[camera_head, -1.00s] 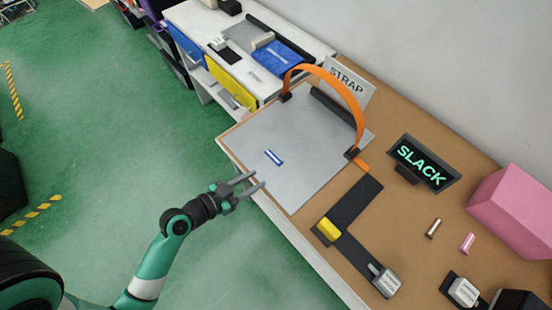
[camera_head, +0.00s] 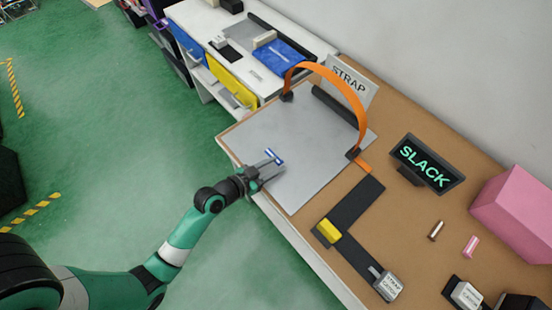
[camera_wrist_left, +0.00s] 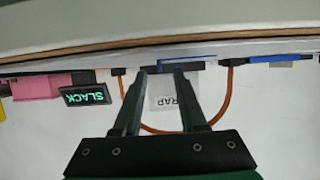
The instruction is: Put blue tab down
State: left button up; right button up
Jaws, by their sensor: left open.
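The blue tab (camera_head: 274,156), a small bar with a white stripe, lies on the grey plate (camera_head: 300,185) in the head view. My left gripper (camera_head: 273,166) is open, low over the plate, with its fingertips right at the tab. In the left wrist view the open fingers (camera_wrist_left: 160,72) point toward a blue bar (camera_wrist_left: 190,62), seen edge-on near the fingertips and mostly right of the gap. I cannot tell whether the fingers touch the tab. My right gripper is not in view.
An orange strap (camera_head: 345,85) arches over the plate's back, by a STRAP sign (camera_head: 350,84). A SLACK display (camera_head: 427,163), a yellow block (camera_head: 328,231) on a dark track, a lever fixture (camera_head: 388,286) and a pink box (camera_head: 515,208) stand to the right. The plate's middle is clear.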

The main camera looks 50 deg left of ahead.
pick_arm(q)
jog(key=shift+x, duration=0.8)
grip_shut()
jog(key=shift+r, duration=0.1)
